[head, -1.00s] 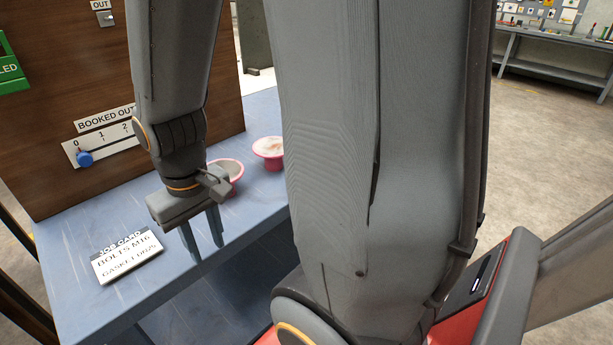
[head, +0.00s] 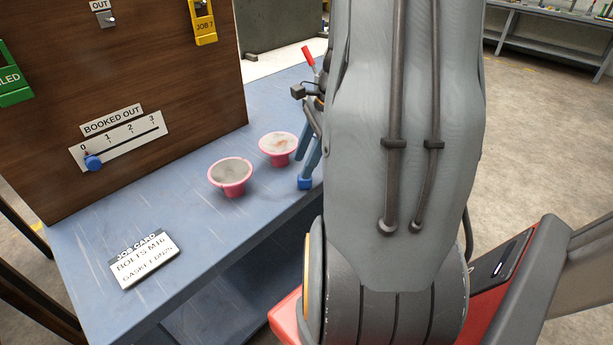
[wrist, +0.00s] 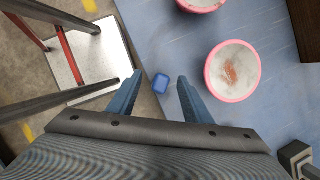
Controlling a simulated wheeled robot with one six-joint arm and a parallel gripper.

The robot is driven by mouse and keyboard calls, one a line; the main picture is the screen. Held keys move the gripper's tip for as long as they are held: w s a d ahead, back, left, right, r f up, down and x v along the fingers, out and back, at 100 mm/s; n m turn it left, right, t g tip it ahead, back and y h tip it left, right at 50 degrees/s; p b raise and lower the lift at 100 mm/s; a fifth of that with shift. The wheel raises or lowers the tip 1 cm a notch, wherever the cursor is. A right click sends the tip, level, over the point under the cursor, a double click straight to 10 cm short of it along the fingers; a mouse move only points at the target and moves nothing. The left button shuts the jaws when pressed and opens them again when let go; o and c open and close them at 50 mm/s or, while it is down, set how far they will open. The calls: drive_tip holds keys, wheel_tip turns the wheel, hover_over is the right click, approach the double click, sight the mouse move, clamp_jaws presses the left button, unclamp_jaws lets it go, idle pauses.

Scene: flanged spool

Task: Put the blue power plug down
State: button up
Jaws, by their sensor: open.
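The blue power plug (head: 305,183) is a small blue block at the front edge of the bench, just right of the pink dishes. In the wrist view the plug (wrist: 160,83) shows between my two blue fingers, with a gap on each side. My gripper (wrist: 159,76) is open, with its fingers pointing down around the plug and apart from it. In the head view my gripper (head: 309,160) is partly hidden behind my arm. Whether the plug's underside rests flat on the bench is hard to tell.
Two pink dishes stand on the blue bench (head: 190,180): one dish (head: 231,176) and a second dish (head: 279,147) close beside my fingers. A job card (head: 143,260) lies at the left. A wooden board (head: 110,80) stands behind. The bench middle is clear.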

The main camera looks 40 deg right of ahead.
sight(305, 181)
drive_tip(key=f+m, duration=0.1)
drive_tip(key=f, duration=0.1)
drive_tip(key=f+m+p, duration=0.1)
drive_tip(key=f, duration=0.3)
drive_tip(key=shift+w+d+f+m+t+p, duration=0.2)
drive_tip(key=shift+w+f+m+t+p, duration=0.1)
drive_tip(key=shift+w+m+p, duration=0.1)
clamp_jaws()
drive_tip(key=shift+r, duration=0.1)
